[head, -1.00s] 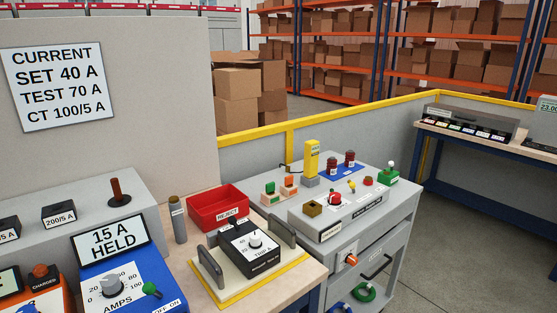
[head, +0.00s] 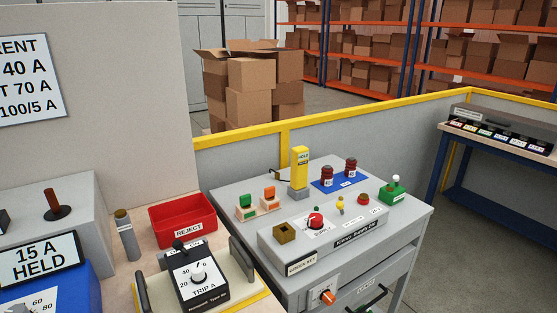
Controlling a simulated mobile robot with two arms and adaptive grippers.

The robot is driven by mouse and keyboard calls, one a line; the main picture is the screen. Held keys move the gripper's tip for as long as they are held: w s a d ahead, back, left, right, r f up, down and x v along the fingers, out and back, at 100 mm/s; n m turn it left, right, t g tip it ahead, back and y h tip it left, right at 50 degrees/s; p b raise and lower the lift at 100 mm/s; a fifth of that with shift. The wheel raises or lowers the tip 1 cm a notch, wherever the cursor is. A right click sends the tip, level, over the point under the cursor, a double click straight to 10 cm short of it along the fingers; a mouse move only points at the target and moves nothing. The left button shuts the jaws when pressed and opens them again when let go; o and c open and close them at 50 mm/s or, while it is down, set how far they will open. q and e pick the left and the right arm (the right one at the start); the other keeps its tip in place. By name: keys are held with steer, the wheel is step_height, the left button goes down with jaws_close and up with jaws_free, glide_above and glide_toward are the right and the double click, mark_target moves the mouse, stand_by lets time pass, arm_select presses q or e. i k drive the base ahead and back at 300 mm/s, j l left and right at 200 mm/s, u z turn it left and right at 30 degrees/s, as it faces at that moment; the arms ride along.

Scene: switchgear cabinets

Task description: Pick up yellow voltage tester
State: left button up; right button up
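The yellow voltage tester (head: 300,165) stands upright in a small grey base (head: 299,193) on the grey cabinet top (head: 232,195). It is toward the back of that top, left of a blue mat (head: 338,187) with two dark red cylinders. A dark lead or hook shows at its left side. Neither of my grippers shows in the head view.
Green and orange blocks (head: 257,205) stand left of the tester. A raised control panel (head: 320,230) with knobs lies in front of it. A red REJECT bin (head: 183,221) and the TRIP A unit (head: 198,276) sit on the bench at left. A yellow-topped partition (head: 330,123) runs behind.

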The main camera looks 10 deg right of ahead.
mark_target(299, 155)
steer(key=i+l+u, duration=0.1)
steer(key=l, duration=0.4)
steer(key=i+l, duration=0.2)
steer(key=l, duration=0.25)
steer(key=i+l+u, duration=0.15)
steer(key=l, duration=0.35)
steer(key=i+l, duration=0.1)
steer(key=l, duration=0.4)
steer(key=i+l+u, duration=0.15)
steer(key=l, duration=0.35)
